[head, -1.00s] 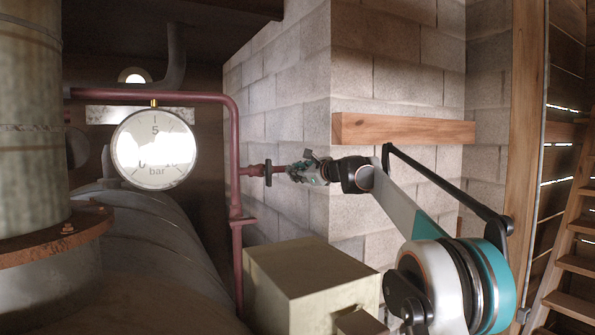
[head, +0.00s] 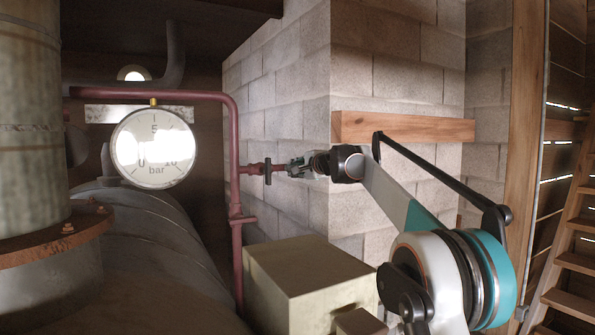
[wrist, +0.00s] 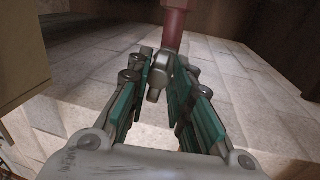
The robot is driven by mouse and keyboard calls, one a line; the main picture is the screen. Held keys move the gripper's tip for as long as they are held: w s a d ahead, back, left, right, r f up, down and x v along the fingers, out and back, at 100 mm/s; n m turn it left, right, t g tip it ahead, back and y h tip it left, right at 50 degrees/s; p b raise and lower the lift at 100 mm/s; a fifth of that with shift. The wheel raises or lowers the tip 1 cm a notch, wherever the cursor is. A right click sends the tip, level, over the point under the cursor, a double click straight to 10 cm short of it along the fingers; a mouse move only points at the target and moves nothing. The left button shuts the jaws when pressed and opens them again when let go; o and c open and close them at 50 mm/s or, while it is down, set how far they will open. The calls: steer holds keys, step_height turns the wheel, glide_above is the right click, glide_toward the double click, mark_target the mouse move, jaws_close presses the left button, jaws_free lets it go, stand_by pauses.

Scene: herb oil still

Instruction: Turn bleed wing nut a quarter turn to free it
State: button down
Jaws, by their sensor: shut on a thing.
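The bleed wing nut (wrist: 158,77) is a small grey metal piece at the end of a dark red pipe (wrist: 173,28) in the wrist view. My gripper (wrist: 163,80) is shut on it, with teal-sided fingers on both sides. In the head view my gripper (head: 291,167) is at the end of the short red branch pipe (head: 250,170), just right of a dark disc (head: 268,171) on that branch. The nut is too small and covered to make out there, and its exact angle is unclear.
A round pressure gauge (head: 153,147) hangs left of the branch, above a large grey vessel (head: 150,240). A pale box (head: 310,280) stands below my arm. The block wall (head: 285,120) is close behind my gripper, and a wooden beam (head: 405,129) juts out above my arm.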

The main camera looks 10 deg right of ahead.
steer(key=shift+a+n, duration=0.1)
steer(key=shift+n, duration=0.4)
steer(key=shift+f, duration=0.1)
steer(key=c, duration=1.5)
jaws_free()
steer(key=shift+o, duration=0.2)
steer(key=shift+s, duration=0.1)
steer(key=v, duration=1.1)
steer(key=shift+s, duration=0.4)
